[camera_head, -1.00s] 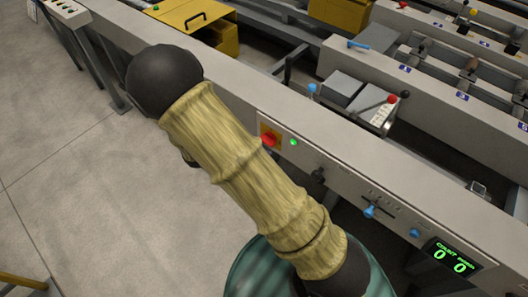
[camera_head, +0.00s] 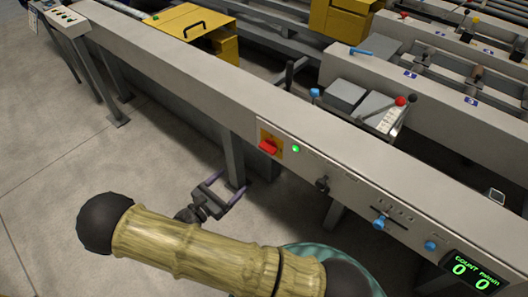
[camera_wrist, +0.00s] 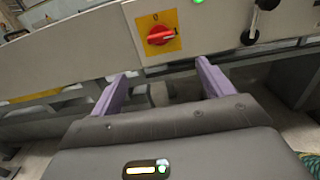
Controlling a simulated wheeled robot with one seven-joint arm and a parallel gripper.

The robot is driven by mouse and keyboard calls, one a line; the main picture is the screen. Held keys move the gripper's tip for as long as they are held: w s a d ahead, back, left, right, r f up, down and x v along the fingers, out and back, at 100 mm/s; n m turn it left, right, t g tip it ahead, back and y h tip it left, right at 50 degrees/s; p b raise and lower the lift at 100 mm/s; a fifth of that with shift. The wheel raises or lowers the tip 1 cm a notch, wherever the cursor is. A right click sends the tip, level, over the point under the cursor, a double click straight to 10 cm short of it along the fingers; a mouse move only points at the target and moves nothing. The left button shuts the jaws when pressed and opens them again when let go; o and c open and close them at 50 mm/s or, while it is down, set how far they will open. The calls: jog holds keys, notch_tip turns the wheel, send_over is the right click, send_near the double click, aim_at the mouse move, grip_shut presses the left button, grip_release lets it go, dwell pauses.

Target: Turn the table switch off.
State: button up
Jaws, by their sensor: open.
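The table switch (camera_head: 268,146) is a red rotary knob on a yellow square plate, on the front panel of the long grey table. A lit green lamp (camera_head: 295,149) sits just right of it. In the wrist view the red knob (camera_wrist: 161,36) lies roughly sideways on its yellow plate, with a "0" mark above it. My gripper (camera_head: 226,191) is open and empty, below and left of the switch in the head view, apart from the panel. In the wrist view its two purple fingers (camera_wrist: 160,84) point toward the panel, below the knob.
A black knob (camera_head: 322,184), a blue-tipped lever (camera_head: 380,222) and a green count display (camera_head: 470,275) are on the panel to the right. Table legs (camera_head: 232,158) stand below. The floor (camera_head: 100,170) in front of the table is clear.

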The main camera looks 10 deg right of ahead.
aim_at(265, 151)
jog(key=x, duration=1.7)
jog(key=shift+f, duration=0.1)
jog(key=shift+c, duration=0.2)
jog(key=c, duration=1)
